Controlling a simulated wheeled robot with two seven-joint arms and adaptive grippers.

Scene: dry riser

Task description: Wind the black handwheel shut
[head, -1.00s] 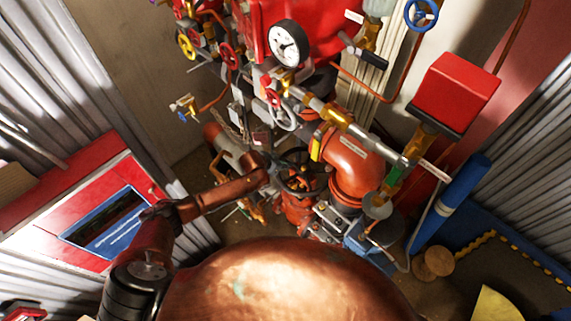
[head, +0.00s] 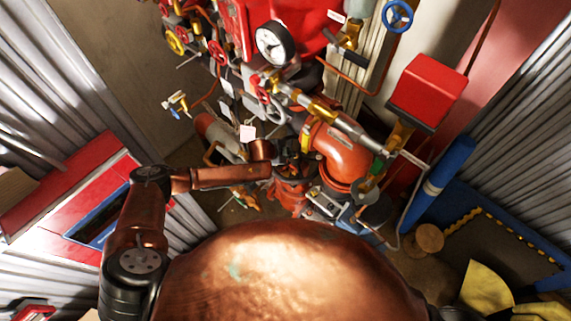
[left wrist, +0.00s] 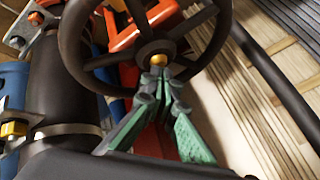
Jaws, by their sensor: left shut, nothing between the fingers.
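The black handwheel (left wrist: 72,42) fills the upper part of the left wrist view, with dark spokes and a brass nut at its hub. My left gripper (left wrist: 160,76) has green fingers, closed together and empty. Their tips lie over the wheel in that view, just below the hub nut; I cannot tell whether they touch it. In the head view my left arm reaches in from the left to the orange valve body (head: 290,195), and the forearm and wrist hide most of the wheel. My right gripper is not in view.
A thick orange pipe elbow (head: 340,150) stands right of the valve. A white gauge (head: 274,43) and a red-handled valve are above. A blue cylinder (head: 437,183) stands at the right. A red cabinet (head: 75,210) is at the left.

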